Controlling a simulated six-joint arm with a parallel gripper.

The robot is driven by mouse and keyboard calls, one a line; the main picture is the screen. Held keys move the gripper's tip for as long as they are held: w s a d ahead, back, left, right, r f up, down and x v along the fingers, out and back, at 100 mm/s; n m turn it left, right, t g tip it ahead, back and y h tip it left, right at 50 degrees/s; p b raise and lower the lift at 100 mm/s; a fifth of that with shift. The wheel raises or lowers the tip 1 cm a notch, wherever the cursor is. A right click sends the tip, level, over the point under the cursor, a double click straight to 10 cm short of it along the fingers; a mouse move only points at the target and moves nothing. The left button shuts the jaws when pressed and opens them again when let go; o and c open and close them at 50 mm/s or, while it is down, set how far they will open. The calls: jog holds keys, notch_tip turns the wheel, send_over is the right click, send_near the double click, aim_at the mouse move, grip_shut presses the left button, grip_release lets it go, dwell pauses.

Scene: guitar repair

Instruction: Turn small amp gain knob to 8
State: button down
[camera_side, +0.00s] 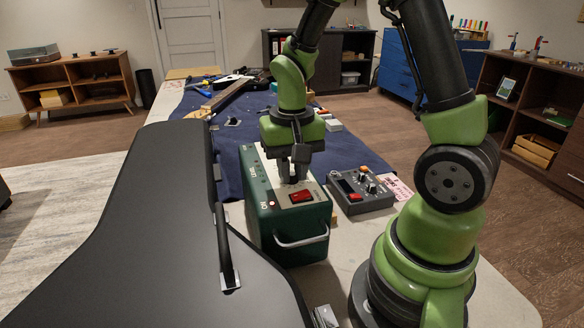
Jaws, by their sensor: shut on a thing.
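The small amp (262,212) is a dark green box with a pale top panel, a red switch (301,196) and a light handle on its near end. It stands on the table beside the black guitar case. My gripper (292,178) points down at the amp's top panel, just behind the red switch. It is shut on a knob there. The fingers largely hide the knob, and its pointer and scale setting cannot be read.
A grey pedal with knobs (360,190) sits right of the amp. The large black guitar case (130,240) lies close on the left, its handle near the amp. A guitar (235,97) and tools lie on the blue mat (345,150) behind.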

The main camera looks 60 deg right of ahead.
aim_at(292, 174)
jog(key=m, duration=1.1)
jog(key=shift+m, duration=1.9)
jog(key=c, duration=1)
grip_release()
jog(key=shift+c, duration=0.2)
notch_tip(292, 174, up, 10)
